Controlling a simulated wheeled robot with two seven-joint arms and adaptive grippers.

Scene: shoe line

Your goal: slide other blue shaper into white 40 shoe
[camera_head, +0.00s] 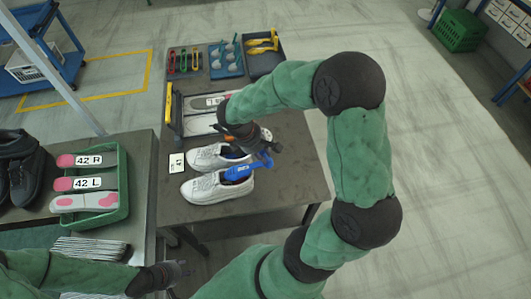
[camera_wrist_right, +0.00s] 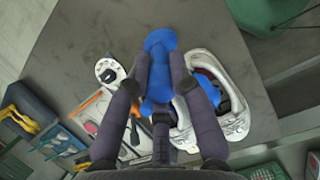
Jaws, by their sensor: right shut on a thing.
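Two white shoes lie side by side on the dark table in the head view, a far one (camera_head: 207,158) and a near one (camera_head: 205,190). My right gripper (camera_head: 258,147) is over the heel end of the far shoe. In the wrist view its fingers are shut on a blue shaper (camera_wrist_right: 160,45), beside a white shoe (camera_wrist_right: 237,120) with blue inside its opening. The fingers hide part of the held shaper. My left gripper (camera_head: 172,274) is low in the head view, away from the shoes; its fingers are unclear.
A green tray (camera_head: 122,200) with insoles labelled 42 and dark shoes (camera_head: 18,160) are on the left table. Behind the white shoes are insoles (camera_head: 205,102), a blue-green tray (camera_head: 226,72) and a dark bin (camera_head: 283,62). The table's right front is clear.

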